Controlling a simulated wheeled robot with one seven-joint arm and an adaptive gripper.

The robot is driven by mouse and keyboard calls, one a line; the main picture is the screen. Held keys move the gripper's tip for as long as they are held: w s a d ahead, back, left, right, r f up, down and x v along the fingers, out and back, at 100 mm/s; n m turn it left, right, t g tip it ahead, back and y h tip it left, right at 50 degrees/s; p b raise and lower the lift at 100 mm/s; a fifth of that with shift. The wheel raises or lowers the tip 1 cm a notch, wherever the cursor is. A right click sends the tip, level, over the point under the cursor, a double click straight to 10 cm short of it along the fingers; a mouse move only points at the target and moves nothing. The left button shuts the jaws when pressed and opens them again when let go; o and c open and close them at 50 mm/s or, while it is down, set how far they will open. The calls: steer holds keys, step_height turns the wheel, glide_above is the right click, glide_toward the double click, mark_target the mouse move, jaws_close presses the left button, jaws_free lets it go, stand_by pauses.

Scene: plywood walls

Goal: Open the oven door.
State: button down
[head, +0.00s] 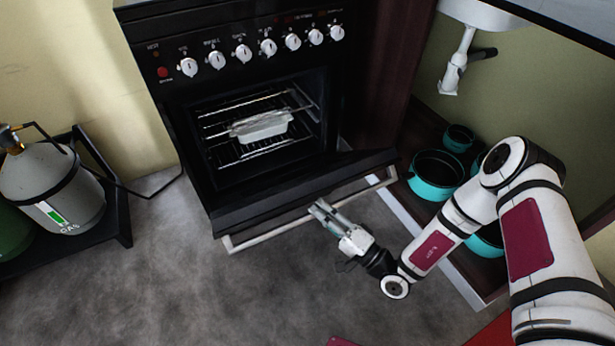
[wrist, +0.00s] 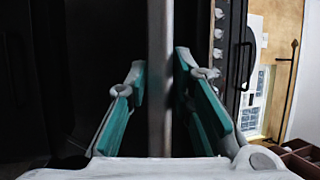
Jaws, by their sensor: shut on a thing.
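The black oven (head: 245,100) stands against the wall in the head view. Its door (head: 300,188) is hinged down and partly open, so the racks and a white dish (head: 262,126) inside show. A pale bar handle (head: 275,233) runs along the door's outer edge. My gripper (head: 322,211) is at the middle of that handle, shut on it. In the wrist view the handle (wrist: 160,80) passes upright between the two teal-padded fingers (wrist: 162,95). The exact contact of the pads is hard to see.
A grey gas cylinder (head: 58,190) stands on a black stand (head: 118,220) at the left. At the right, an open cabinet (head: 400,195) holds several teal pots (head: 437,180) close to my arm. The grey floor (head: 240,295) in front is clear.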

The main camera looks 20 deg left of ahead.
steer(key=s+d+f+n+y+b, duration=0.1)
steer(key=s+d+f+b, duration=0.1)
steer(key=f, duration=0.8)
steer(key=s+d+f+n+y+b, duration=0.1)
steer(key=f+b, duration=0.4)
steer(key=f, duration=0.5)
steer(key=shift+s+d+f+y, duration=0.15)
steer(key=shift+s+d+y, duration=0.45)
steer(key=shift+d, duration=0.7)
steer(key=shift+s, duration=0.1)
steer(key=c, duration=1.5)
jaws_free()
steer(key=shift+s, duration=0.1)
